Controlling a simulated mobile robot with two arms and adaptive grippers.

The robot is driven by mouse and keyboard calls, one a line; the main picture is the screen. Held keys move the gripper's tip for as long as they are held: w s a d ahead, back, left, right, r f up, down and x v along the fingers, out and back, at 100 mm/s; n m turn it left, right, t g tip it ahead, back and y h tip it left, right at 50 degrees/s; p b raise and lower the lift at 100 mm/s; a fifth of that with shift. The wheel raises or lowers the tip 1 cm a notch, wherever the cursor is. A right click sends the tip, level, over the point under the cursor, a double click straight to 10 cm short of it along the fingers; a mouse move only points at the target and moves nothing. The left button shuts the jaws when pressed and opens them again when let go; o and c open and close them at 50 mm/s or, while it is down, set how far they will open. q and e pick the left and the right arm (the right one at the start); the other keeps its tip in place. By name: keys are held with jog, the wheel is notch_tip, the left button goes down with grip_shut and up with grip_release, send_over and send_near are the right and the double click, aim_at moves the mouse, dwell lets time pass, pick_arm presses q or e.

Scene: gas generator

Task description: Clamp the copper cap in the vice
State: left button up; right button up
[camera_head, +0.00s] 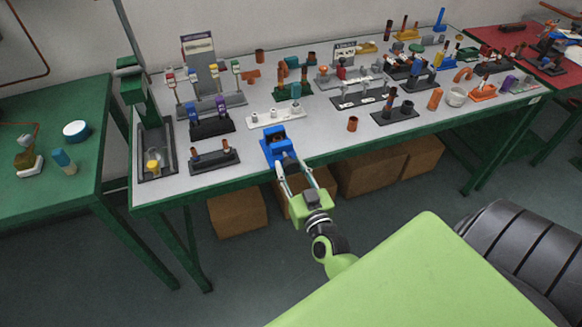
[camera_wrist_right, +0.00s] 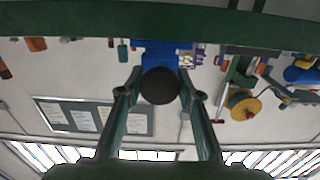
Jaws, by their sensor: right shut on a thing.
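A blue vice (camera_head: 270,157) stands at the front edge of the grey-topped table. My right gripper (camera_head: 290,167) reaches it from the front, fingers pointing away from me. In the right wrist view the fingers are shut on a dark round knob (camera_wrist_right: 160,86), in front of the vice's blue body (camera_wrist_right: 152,53). A small dark or brownish shape (camera_head: 275,133) shows at the top of the vice; I cannot tell if it is the copper cap. A copper-coloured cylinder (camera_head: 353,124) stands apart on the table to the right. My left gripper is not in view.
The grey-topped table (camera_head: 330,142) holds racks, fittings and other small parts behind and beside the vice. A dark stand (camera_head: 214,160) is left of it and a white rack (camera_head: 275,115) is behind. Cardboard boxes (camera_head: 238,215) sit under the table.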

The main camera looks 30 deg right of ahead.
jog(key=m+p, duration=0.1)
jog(key=m, duration=0.3)
jog(key=shift+m, duration=2.5)
jog(key=o, duration=1.1)
